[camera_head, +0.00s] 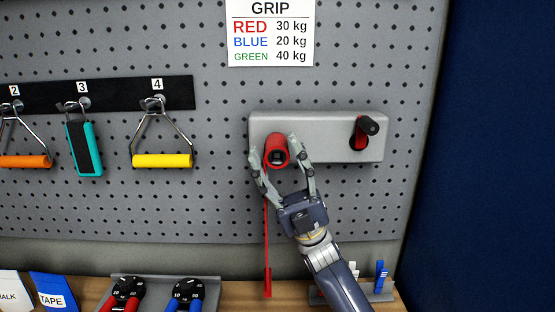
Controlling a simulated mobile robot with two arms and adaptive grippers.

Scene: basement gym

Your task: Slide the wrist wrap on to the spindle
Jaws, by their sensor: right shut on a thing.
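The red wrist wrap (271,142) is a roll at the left part of a grey wall plate, with its dark open end facing me. A small greyish square shows inside that end; it may be the spindle (278,156), but I cannot tell how far the roll sits around it. A thin red strap hangs straight down below the roll to a wider red end near the bench. My right gripper (275,151) is shut on the roll, one finger on its left and one on its right. My left gripper is not in view.
Handles hang at left on the pegboard, including a yellow one (162,160) and a teal one (83,148).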

